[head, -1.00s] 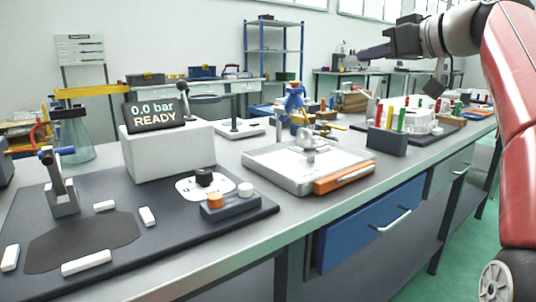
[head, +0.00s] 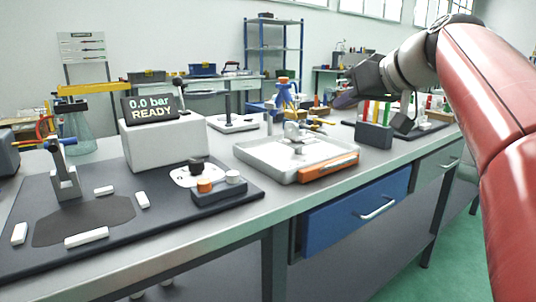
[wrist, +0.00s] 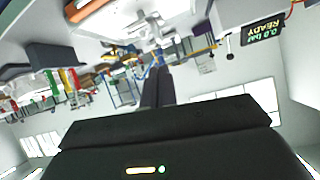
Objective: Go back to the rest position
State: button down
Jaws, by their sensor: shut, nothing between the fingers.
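My gripper (head: 347,98) is in the right half of the head view, on the end of my red and grey arm, held above the bench. It points left with its fingers together and nothing in them. In the wrist view my gripper (wrist: 157,88) shows as dark fingers closed side by side, and the picture is upside down, with the bench along the top. The gripper touches nothing that I can see.
The bench (head: 235,225) carries a tester with a "0.0 bar READY" display (head: 152,108), a metal tray (head: 250,153) with a casting, and a dark holder (head: 374,135) with coloured upright pieces. A blue drawer (head: 350,212) is below. Green floor lies to the right.

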jog(key=s+f+m+g+h, duration=0.2)
jog(key=s+f+h, duration=0.1)
jog(key=s+f, duration=0.9)
jog(key=s+f+m+g+h, duration=0.2)
jog(key=s+f, duration=1.1)
jog(key=f, duration=0.9)
jog(key=shift+s+d+m+g+h, duration=0.2)
jog(key=shift+m+g+h, duration=0.15)
jog(key=shift+h, duration=0.25)
